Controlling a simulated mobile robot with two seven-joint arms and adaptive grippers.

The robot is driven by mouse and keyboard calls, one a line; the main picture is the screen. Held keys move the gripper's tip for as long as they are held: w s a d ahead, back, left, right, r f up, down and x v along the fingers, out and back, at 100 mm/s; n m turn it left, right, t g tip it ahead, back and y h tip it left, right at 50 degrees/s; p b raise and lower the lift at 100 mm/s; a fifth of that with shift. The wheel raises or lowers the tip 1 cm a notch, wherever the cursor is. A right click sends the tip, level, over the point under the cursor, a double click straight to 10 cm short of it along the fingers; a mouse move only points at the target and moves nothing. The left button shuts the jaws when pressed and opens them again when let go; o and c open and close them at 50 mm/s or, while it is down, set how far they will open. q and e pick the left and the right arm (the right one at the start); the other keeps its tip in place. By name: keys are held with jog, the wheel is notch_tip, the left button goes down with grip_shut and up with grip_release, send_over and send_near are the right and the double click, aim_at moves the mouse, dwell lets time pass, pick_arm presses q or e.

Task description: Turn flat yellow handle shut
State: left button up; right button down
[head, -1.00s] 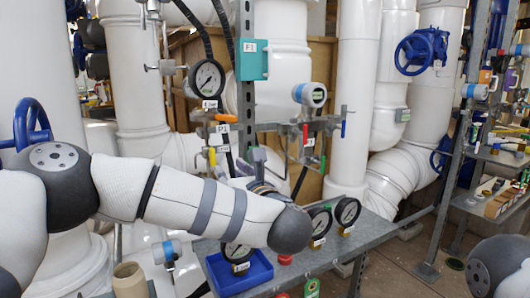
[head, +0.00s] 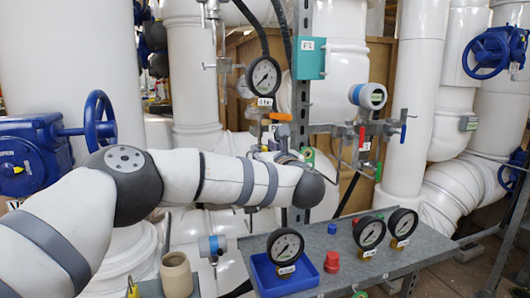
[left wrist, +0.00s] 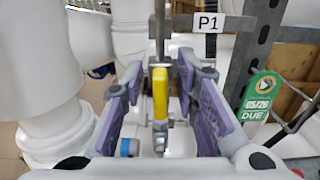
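The flat yellow handle (left wrist: 160,92) shows in the left wrist view, upright and nearly edge-on, below the P1 tag. My left gripper (left wrist: 160,76) is open, with its purple-grey finger pads on both sides of the handle. A gap shows between the handle and each pad. In the head view my left gripper (head: 282,138) is at the valve piping, partly hidden by its own wrist, and I cannot make out the handle clearly there. My right gripper is not in view.
A pressure gauge (head: 263,76) hangs above left of the gripper. A teal box (head: 309,58) sits on the metal post. A red handle (head: 362,137) is to the right. The metal shelf (head: 335,240) below holds gauges and a blue tray (head: 270,283). A green tag (left wrist: 260,97) hangs close right.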

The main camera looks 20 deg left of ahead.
pick_arm(q)
grip_shut()
jog(key=shift+m, duration=0.4)
jog(key=m, duration=0.3)
jog(key=shift+w+d, duration=0.1)
jog(key=shift+d, duration=0.1)
jog(key=shift+w+d+f+m+p, duration=0.1)
jog(key=shift+f+m, duration=0.15)
jog(key=shift+m, duration=2.05)
jog(key=shift+w+d+f+m+p, duration=0.1)
jog(key=shift+f+m, duration=0.1)
jog(key=shift+m, duration=2.1)
jog(key=shift+w+d+f+m+p, duration=0.1)
jog(key=shift+f+m, duration=0.15)
jog(key=shift+m, duration=2.35)
jog(key=shift+o, duration=1.3)
grip_release()
jog(key=shift+s, duration=0.1)
